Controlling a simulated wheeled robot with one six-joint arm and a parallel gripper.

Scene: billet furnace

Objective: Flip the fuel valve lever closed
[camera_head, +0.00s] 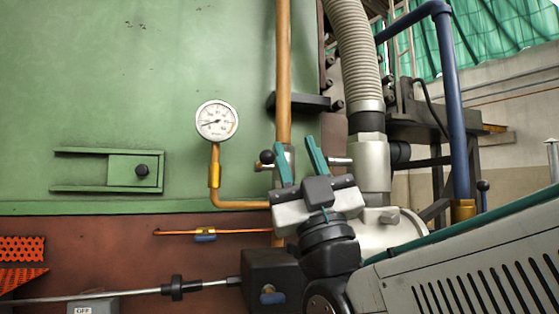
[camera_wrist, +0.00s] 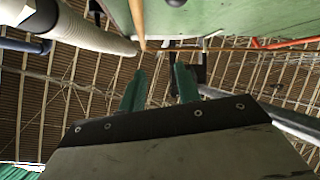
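An orange vertical pipe (camera_head: 284,70) runs down the green furnace wall to a grey valve body (camera_head: 289,153), partly hidden behind my gripper. A lever with a black ball knob (camera_head: 267,157) sticks out left of this valve; it looks like the fuel valve lever, though no label shows. My gripper (camera_head: 295,140) points up in front of the valve, its two teal fingers spread and empty. The left finger is close to the knob; whether they touch I cannot tell. In the wrist view my gripper (camera_wrist: 159,69) is open below the orange pipe (camera_wrist: 137,20).
A pressure gauge (camera_head: 216,121) stands left of the valve on an orange branch pipe. A ribbed hose (camera_head: 353,50) drops into a grey fitting close on the right. A blue pipe (camera_head: 452,90) stands farther right. A black box (camera_head: 268,275) sits below. The green wall is close behind.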

